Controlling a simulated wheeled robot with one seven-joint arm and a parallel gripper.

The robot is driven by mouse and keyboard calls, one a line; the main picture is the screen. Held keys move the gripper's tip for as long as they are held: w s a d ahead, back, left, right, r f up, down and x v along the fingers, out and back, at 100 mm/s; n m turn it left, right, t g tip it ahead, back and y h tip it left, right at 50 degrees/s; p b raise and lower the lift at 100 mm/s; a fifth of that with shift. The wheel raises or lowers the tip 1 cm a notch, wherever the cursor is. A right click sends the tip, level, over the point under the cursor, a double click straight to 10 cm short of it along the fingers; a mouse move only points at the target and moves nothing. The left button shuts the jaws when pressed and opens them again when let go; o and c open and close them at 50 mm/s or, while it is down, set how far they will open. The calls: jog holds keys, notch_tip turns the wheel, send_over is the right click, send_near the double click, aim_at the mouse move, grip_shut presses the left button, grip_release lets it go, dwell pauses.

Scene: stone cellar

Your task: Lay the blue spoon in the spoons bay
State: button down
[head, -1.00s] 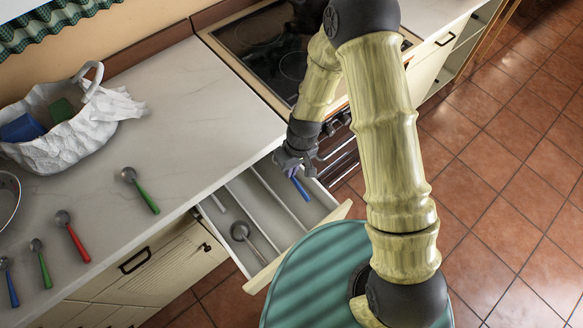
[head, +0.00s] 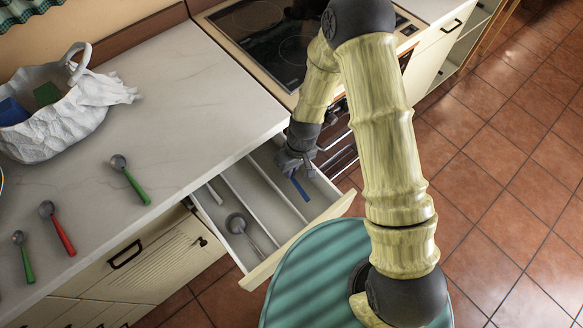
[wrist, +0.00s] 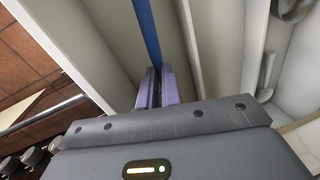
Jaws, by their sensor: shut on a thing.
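The blue spoon shows only as a blue handle (head: 300,188) in the head view and a long blue strip (wrist: 147,28) in the wrist view; its bowl is hidden. My gripper (wrist: 155,88) is shut on it, with the purple fingertips closed around the strip. In the head view my gripper (head: 294,166) is at the far right of the open drawer (head: 262,272). The spoon is over or in the right bay, right of a pale divider (head: 275,192). I cannot tell whether it touches the floor of the bay.
A metal utensil (head: 237,224) lies in the drawer's left bay; the middle bay looks empty. On the counter (head: 190,110) lie two green spoons (head: 137,188) (head: 27,262), a red spoon (head: 62,237) and a white bag (head: 60,130). The stove (head: 265,45) is behind the arm.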

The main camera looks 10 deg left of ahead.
jog(key=shift+f, duration=0.3)
jog(key=c, duration=1.2)
grip_release()
jog(key=shift+r, duration=0.1)
notch_tip(320, 180, up, 9)
jog(key=p, duration=0.6)
jog(key=shift+p, duration=0.35)
dwell(0.3)
